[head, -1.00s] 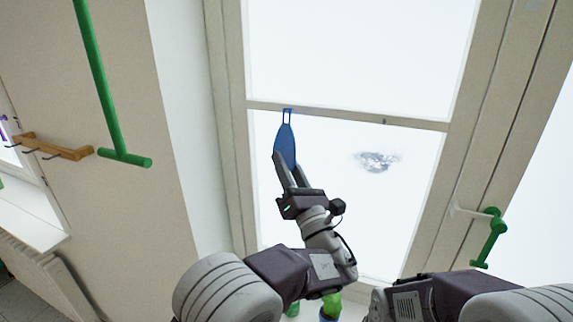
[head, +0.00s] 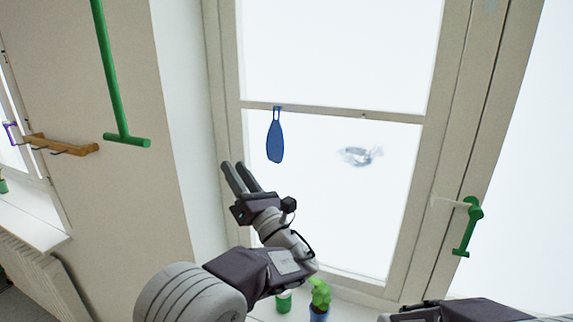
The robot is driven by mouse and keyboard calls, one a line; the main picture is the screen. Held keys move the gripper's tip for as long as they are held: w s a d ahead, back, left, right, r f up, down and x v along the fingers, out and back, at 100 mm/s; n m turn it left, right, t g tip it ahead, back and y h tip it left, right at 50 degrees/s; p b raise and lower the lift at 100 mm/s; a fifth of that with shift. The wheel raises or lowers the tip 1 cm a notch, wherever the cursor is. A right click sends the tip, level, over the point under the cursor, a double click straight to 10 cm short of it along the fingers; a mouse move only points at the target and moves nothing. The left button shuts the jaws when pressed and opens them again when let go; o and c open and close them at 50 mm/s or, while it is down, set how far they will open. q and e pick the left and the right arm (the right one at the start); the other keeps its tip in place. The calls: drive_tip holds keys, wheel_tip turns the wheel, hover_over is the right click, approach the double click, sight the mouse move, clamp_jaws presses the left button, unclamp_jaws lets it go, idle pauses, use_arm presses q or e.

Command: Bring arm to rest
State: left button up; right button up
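My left gripper (head: 241,178) is in front of the left part of the window, below and to the left of a blue paddle-shaped object (head: 275,138). Its two fingers stand a little apart with nothing between them. The blue object hangs by its loop from the window's crossbar (head: 330,115), apart from the gripper. Part of my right arm shows at the bottom right edge; its gripper is out of view.
A green window handle (head: 468,227) sticks out at the right. A green T-shaped bar (head: 127,139) and a wooden hook rack (head: 62,145) are at the left. A potted plant (head: 319,297) and a green container (head: 284,301) stand low by the window.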

use_arm(q)
drive_tip(key=s+a+f+n+g+b, duration=0.1)
drive_tip(key=s+a+f+n+g, duration=0.25)
drive_tip(key=a+f+g, duration=0.35)
drive_tip(key=s+a+f+n+g, duration=0.25)
drive_tip(key=s+a+f, duration=0.25)
drive_tip(key=a, duration=0.4)
drive_tip(key=s+a+f+n+g+b, duration=0.1)
drive_tip(key=s+a+f+n+g, duration=0.2)
drive_tip(key=s+a+f+g, duration=0.35)
drive_tip(key=s+a+f+n+g+h, duration=0.1)
drive_tip(key=s+f+n+g+h, duration=0.1)
drive_tip(key=s+f+n+h, duration=0.55)
drive_tip(key=s+d+f+n+g+h, duration=0.1)
drive_tip(key=s+d+f+n+h, duration=0.1)
drive_tip(key=s+d+f+n, duration=0.3)
drive_tip(key=s+d+f+n+g+h, duration=0.1)
drive_tip(key=s+d+f+n+h, duration=0.15)
drive_tip(key=f, duration=0.45)
drive_tip(key=w+d+f+n+t+h, duration=0.2)
drive_tip(key=d+f+n, duration=0.1)
drive_tip(key=d+n, duration=0.6)
drive_tip(key=shift+w+n+h+b, duration=0.2)
drive_tip(key=shift+n+h+b, duration=0.1)
drive_tip(key=shift+h, duration=0.1)
use_arm(e)
drive_tip(key=f, duration=0.3)
drive_tip(key=shift+s+a+f, duration=0.1)
drive_tip(key=shift+s, duration=0.1)
